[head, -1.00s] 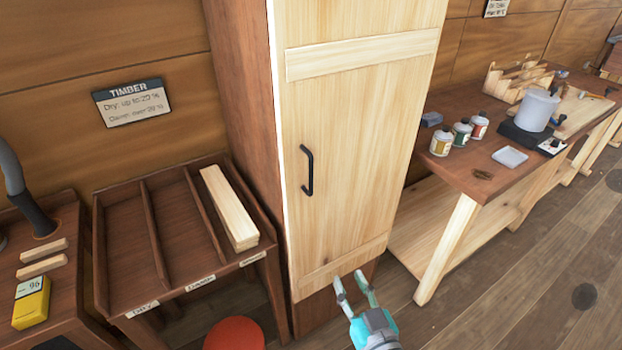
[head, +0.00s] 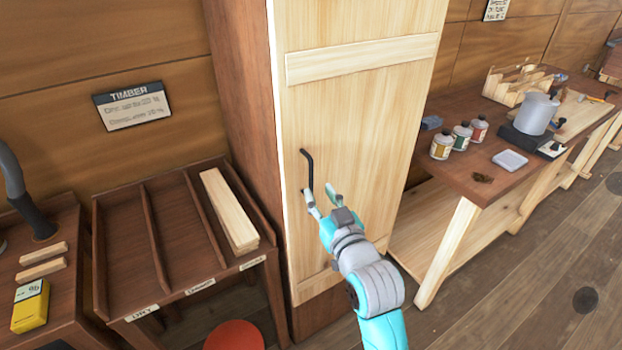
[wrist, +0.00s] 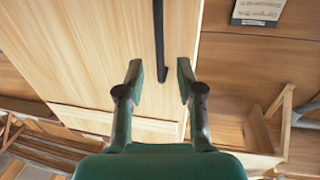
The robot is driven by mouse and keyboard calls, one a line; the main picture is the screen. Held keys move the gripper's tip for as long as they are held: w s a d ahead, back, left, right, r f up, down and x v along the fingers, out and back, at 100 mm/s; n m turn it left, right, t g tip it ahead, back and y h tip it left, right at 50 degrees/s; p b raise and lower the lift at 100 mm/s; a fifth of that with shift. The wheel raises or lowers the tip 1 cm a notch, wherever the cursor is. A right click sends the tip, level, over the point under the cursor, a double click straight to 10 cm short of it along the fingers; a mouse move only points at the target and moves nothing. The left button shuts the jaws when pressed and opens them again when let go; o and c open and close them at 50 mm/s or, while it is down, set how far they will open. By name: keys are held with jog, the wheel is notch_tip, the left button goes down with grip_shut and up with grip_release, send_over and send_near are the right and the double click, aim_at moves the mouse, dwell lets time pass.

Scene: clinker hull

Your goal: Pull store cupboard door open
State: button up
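The store cupboard door (head: 365,120) is a tall pale wooden panel with cross battens, and it looks shut against the brown cupboard side (head: 240,110). Its black bar handle (head: 308,165) runs upright near the door's left edge. My gripper (head: 319,191) is open in front of the lower part of the handle and hides its lower end in the head view. In the wrist view the handle (wrist: 159,40) reaches down into the gap between the two open fingertips (wrist: 159,70). I cannot tell whether a finger touches the handle or the door.
A divided timber rack (head: 125,240) with pale boards (head: 228,208) stands left of the cupboard. A red round stool top (head: 235,335) is in front of it. A workbench (head: 455,175) with several bottles stands to the right. Open floor (head: 510,290) lies at the front right.

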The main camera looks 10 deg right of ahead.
aim_at(312, 181)
jog(key=w, duration=0.6)
jog(key=shift+w+a, duration=0.25)
jog(key=shift+a, duration=0.1)
grip_shut()
